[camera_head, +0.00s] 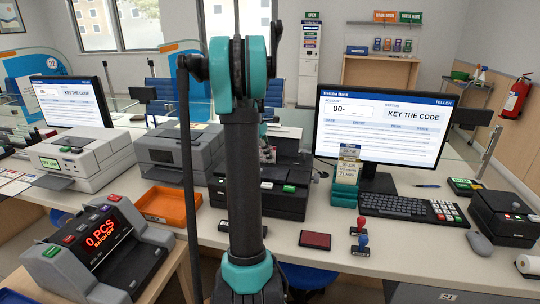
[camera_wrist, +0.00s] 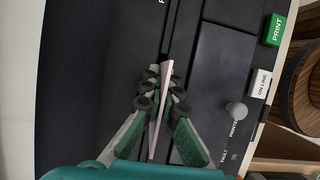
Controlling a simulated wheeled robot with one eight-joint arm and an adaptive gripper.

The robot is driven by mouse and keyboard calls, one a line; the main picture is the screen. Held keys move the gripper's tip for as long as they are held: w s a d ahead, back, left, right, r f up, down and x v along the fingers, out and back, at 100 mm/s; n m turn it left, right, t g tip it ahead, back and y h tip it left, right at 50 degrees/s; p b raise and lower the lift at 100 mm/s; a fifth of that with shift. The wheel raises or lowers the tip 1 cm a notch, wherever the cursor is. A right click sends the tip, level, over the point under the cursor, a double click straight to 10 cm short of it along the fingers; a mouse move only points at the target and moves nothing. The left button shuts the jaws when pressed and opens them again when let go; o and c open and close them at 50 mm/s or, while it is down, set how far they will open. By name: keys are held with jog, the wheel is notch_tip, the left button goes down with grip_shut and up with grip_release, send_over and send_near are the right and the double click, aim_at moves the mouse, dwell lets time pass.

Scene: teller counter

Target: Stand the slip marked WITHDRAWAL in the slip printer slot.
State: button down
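The slip printer (camera_head: 288,203) is a black unit on the counter, partly hidden behind my arm. In the wrist view its dark top (camera_wrist: 105,60) fills most of the picture, with a narrow dark slot line (camera_wrist: 165,35) running along it. My gripper (camera_wrist: 161,88) is shut on a thin pale slip (camera_wrist: 157,125), seen almost edge-on between the dark finger pads. The slip is roughly in line with the slot; I cannot tell whether its lower edge is inside. Its marking does not show. In the head view the gripper is mostly hidden behind the arm.
A green PRINT button (camera_wrist: 276,30) and a grey knob (camera_wrist: 236,110) sit beside the slip. A teal slip rack (camera_head: 344,194), monitor (camera_head: 382,125) and keyboard (camera_head: 400,205) stand right of the printer. An orange tray (camera_head: 170,207) and grey machine (camera_head: 180,152) stand left.

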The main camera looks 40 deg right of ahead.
jog(key=shift+s+a+f, duration=0.1)
jog(key=shift+f, duration=0.1)
jog(key=c, duration=1.6)
grip_release()
jog(key=shift+c, duration=0.2)
jog(key=shift+r, duration=0.15)
jog(key=shift+r, duration=3.45)
